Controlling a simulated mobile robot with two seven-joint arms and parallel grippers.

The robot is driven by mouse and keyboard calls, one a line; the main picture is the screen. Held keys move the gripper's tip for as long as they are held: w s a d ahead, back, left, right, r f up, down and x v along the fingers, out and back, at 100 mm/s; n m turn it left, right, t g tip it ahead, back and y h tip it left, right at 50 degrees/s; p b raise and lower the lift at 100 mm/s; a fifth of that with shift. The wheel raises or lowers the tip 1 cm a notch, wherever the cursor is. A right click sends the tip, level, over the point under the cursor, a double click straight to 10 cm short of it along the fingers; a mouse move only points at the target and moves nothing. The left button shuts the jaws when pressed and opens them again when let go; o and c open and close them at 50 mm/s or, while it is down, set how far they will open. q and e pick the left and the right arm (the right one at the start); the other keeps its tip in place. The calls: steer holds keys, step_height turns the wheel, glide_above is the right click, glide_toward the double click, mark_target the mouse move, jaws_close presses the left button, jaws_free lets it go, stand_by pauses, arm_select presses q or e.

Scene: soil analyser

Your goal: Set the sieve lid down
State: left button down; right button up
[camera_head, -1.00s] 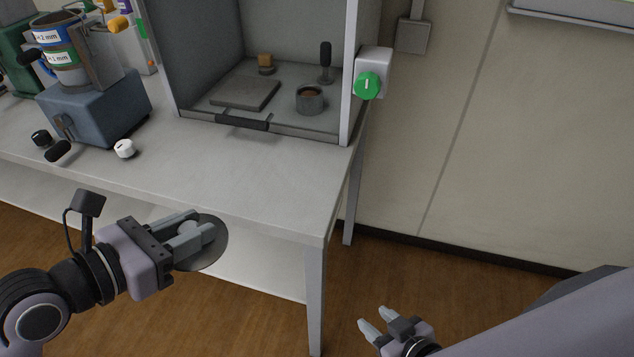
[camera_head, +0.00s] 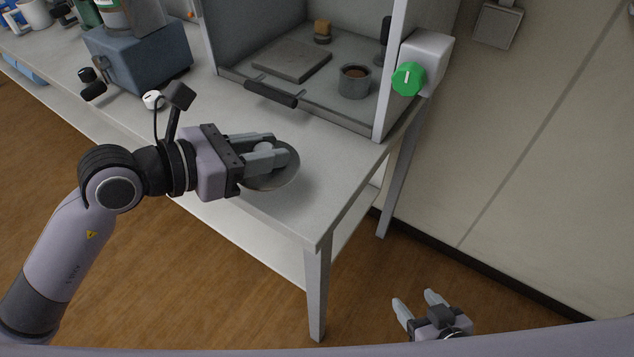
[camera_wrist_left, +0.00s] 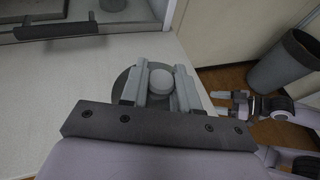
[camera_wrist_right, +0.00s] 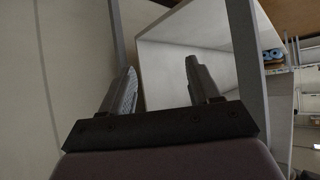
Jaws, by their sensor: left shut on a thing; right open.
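The sieve lid (camera_head: 284,181) is a round grey metal disc with a pale knob. My left gripper (camera_head: 268,150) is shut on the knob and holds the lid over the front right part of the bench (camera_head: 215,125). In the left wrist view the knob (camera_wrist_left: 161,82) sits between the two fingers, and the disc (camera_wrist_left: 122,82) shows around them. I cannot tell whether the lid touches the bench top. My right gripper (camera_head: 418,300) is open and empty, low in front of the bench. In the right wrist view its fingers (camera_wrist_right: 158,85) are apart with nothing between them.
An open-fronted cabinet with a black handle (camera_head: 271,93) stands behind the lid. Inside are a grey plate (camera_head: 292,60) and a small pot (camera_head: 354,80). A green knob (camera_head: 408,78) is on its right side. A blue-grey machine (camera_head: 140,60) stands left. A bin (camera_wrist_left: 284,65) is on the floor.

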arm_select(q)
steer(key=w+d+r+b, duration=0.1)
steer(key=r, duration=0.1)
steer(key=w+d+r+m+g+b, duration=0.1)
steer(key=r, duration=0.1)
steer(key=w+d+r+m+g+h+b, duration=0.1)
steer(key=r, duration=0.1)
steer(key=shift+w+d+b, duration=0.1)
steer(key=shift+d+b, duration=0.2)
steer(key=shift+d, duration=0.1)
step_height(320, 180, up, 9)
steer(key=s+d+m+g+h+b, duration=0.1)
steer(key=s+d+m+g+b, duration=0.2)
steer(key=b, duration=0.3)
glide_above(312, 185)
step_height(312, 185, down, 16)
steer(key=shift+r, duration=0.15)
step_height(312, 185, down, 4)
steer(key=shift+f, duration=0.1)
steer(key=shift+b, duration=0.3)
steer(key=shift+f, duration=0.1)
steer(key=c, duration=0.8)
jaws_free()
